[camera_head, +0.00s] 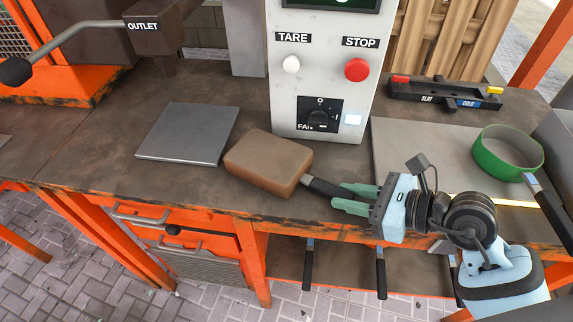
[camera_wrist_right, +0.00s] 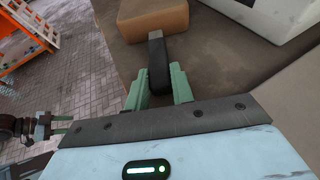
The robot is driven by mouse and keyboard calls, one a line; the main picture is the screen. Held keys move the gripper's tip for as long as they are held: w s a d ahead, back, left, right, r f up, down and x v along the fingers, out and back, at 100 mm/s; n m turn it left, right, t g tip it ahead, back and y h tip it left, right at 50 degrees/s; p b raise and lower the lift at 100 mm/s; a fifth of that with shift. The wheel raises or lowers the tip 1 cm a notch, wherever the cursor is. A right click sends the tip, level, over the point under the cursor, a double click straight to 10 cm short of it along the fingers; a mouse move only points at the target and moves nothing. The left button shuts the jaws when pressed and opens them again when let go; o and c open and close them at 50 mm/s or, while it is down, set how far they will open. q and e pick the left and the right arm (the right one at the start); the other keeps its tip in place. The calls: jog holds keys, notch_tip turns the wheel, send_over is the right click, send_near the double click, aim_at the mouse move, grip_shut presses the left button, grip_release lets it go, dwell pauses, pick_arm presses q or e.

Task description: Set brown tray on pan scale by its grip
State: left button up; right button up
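The brown tray (camera_head: 268,162) is a rounded block with a black grip (camera_head: 325,188), near the front edge of the workbench. My right gripper (camera_head: 352,199) has its green fingers on both sides of the grip and appears shut on it. The wrist view shows the black grip (camera_wrist_right: 157,62) between the fingers and the tray (camera_wrist_right: 152,16) beyond. I cannot tell whether the tray touches the bench. A flat grey metal plate (camera_head: 187,132), seemingly the scale's pan, lies left of the tray, with nothing on it. My left gripper (camera_wrist_right: 62,127) shows small at the wrist view's left edge; its opening is unclear.
A white control box (camera_head: 322,80) with TARE and STOP buttons stands behind the tray. A lever (camera_head: 75,40) reaches in at upper left.

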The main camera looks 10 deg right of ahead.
grip_shut()
jog(key=shift+r, duration=0.1)
